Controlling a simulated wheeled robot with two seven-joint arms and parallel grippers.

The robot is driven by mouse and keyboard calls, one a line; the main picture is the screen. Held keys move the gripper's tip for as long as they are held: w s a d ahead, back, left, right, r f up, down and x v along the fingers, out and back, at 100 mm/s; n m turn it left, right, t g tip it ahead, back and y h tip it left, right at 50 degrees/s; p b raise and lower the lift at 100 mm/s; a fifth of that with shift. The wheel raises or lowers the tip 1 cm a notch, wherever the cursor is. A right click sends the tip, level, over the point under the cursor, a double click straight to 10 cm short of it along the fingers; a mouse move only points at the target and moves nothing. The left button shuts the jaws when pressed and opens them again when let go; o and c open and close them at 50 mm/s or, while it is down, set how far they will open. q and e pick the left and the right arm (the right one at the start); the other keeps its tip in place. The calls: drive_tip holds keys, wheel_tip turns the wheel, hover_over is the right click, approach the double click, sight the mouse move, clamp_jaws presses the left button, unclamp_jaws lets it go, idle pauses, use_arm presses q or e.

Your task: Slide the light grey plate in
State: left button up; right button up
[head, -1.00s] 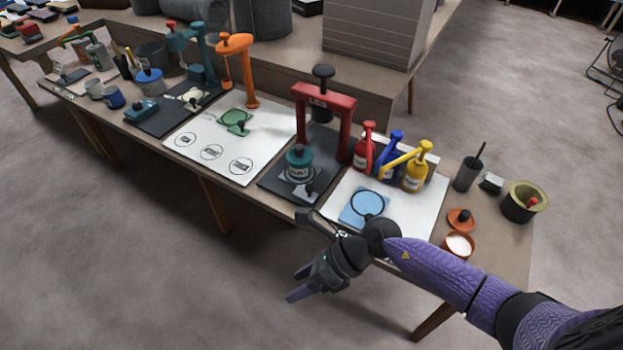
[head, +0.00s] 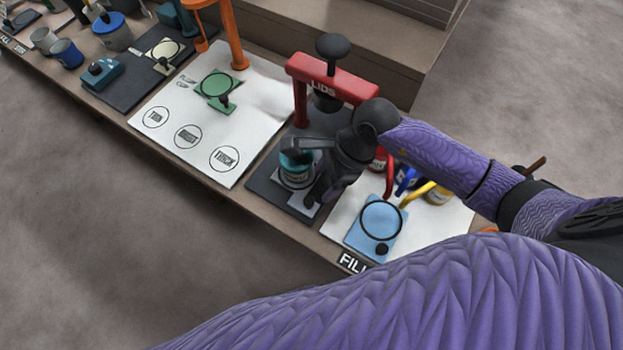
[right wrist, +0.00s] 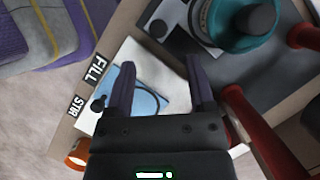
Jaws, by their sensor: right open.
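The light grey plate (head: 299,203) lies on the dark base of the red lids press (head: 335,78), with a teal can (head: 295,167) standing on it. In the right wrist view the plate (right wrist: 184,38) shows its dark knob (right wrist: 157,28) at its near end. My right gripper (head: 312,170) is open beside the can and partly covers the plate in the head view. In the right wrist view its fingers (right wrist: 160,65) are apart with nothing between them, and the knob lies beyond the tips. My left gripper is not in view.
A light blue plate with a ring (head: 375,228) lies on the white fill board right of the press. Red, blue and yellow pump bottles stand behind it, partly hidden by my right arm. A green plate (head: 216,87) lies on the left white board.

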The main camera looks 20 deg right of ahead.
sight(309, 200)
drive_tip(key=b+x, duration=0.2)
drive_tip(key=x, duration=0.4)
drive_tip(key=shift+s+a+f, duration=0.15)
drive_tip(key=shift+f, duration=0.1)
drive_tip(key=shift+a+f+b, duration=0.25)
drive_tip(key=shift+f+b, duration=0.2)
drive_tip(key=shift+f, duration=0.05)
drive_tip(key=shift+c, duration=0.3)
drive_tip(key=c, duration=0.5)
clamp_jaws()
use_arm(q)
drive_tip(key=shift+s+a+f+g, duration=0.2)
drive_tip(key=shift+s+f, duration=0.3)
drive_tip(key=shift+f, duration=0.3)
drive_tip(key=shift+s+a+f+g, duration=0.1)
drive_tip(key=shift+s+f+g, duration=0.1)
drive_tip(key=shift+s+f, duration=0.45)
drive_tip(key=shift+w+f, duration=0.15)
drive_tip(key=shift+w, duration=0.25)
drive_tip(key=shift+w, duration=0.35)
